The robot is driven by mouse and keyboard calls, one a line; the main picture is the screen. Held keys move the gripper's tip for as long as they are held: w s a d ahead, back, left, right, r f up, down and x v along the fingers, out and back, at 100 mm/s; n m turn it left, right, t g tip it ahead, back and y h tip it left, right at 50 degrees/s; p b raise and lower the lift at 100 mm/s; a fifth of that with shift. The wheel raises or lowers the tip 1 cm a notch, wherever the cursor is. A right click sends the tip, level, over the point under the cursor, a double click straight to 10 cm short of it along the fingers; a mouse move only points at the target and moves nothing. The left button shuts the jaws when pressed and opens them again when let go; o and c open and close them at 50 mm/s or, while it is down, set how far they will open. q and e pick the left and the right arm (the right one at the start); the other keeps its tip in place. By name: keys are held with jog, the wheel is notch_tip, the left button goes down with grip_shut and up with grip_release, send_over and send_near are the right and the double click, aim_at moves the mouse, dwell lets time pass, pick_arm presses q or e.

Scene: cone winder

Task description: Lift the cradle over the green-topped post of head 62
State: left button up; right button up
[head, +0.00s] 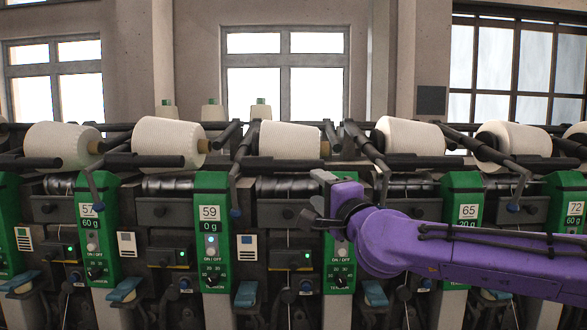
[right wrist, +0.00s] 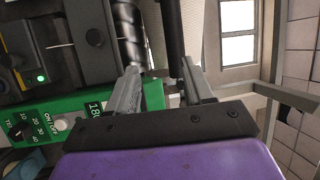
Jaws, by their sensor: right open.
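The green post (head: 337,277) between those marked 59 and 65 stands mid-right. My right gripper hides its upper front and number. A dark cradle arm (head: 364,146) slants above it, beside a white yarn cone (head: 288,139). My right gripper (head: 312,195) is open in front of the post's upper part, below the cradle arm. In the right wrist view the two fingers (right wrist: 160,68) are apart, with a dark bar (right wrist: 173,30) beyond them. The green post (right wrist: 75,119) lies beside the fingers at left. I cannot tell whether anything is touched. My left gripper is not in view.
Green posts marked 57 (head: 92,240), 59 (head: 210,235) and 65 (head: 463,200) stand along the machine. White cones (head: 168,138) and dark cradle handles (head: 412,161) line the top. Levers with blue tips (head: 235,213) hang near the posts.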

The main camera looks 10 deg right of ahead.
aim_at(300, 163)
jog(key=p+x, duration=0.1)
jog(key=x, duration=0.2)
jog(key=r+p+x, duration=0.1)
jog(key=x, duration=0.3)
jog(key=r+p+x, duration=0.1)
jog(key=p+x, duration=0.1)
jog(key=x, duration=0.1)
jog(key=shift+r, duration=0.25)
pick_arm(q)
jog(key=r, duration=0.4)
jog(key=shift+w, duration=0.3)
pick_arm(e)
grip_shut()
